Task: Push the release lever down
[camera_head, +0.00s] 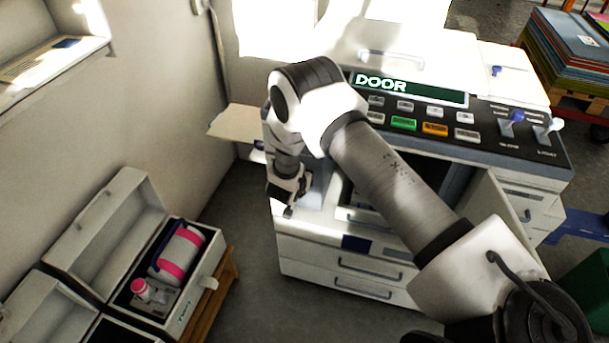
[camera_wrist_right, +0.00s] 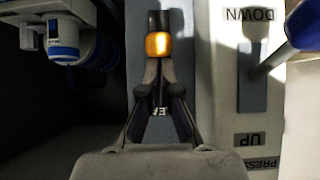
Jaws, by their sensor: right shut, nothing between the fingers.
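My right arm reaches across the copier (camera_head: 385,265) in the head view, and my right gripper (camera_head: 287,205) points down at the copier's left front. In the right wrist view the gripper (camera_wrist_right: 158,66) is shut and empty. An orange band with a black end, which looks like the release lever's handle (camera_wrist_right: 158,43), lies at the fingertips. I cannot tell whether they touch. A partly hidden label reading "LEA" (camera_wrist_right: 158,112) shows between the fingers. The lever is not distinguishable in the head view. My left gripper is not in view.
A second lever with a blue knob (camera_wrist_right: 303,24) stands right of my gripper, beside a slot marked DOWN and UP. A white and blue part (camera_wrist_right: 63,38) is at left. The copier display (camera_head: 410,88) reads "DOOR". An open case (camera_head: 210,285) stands at lower left.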

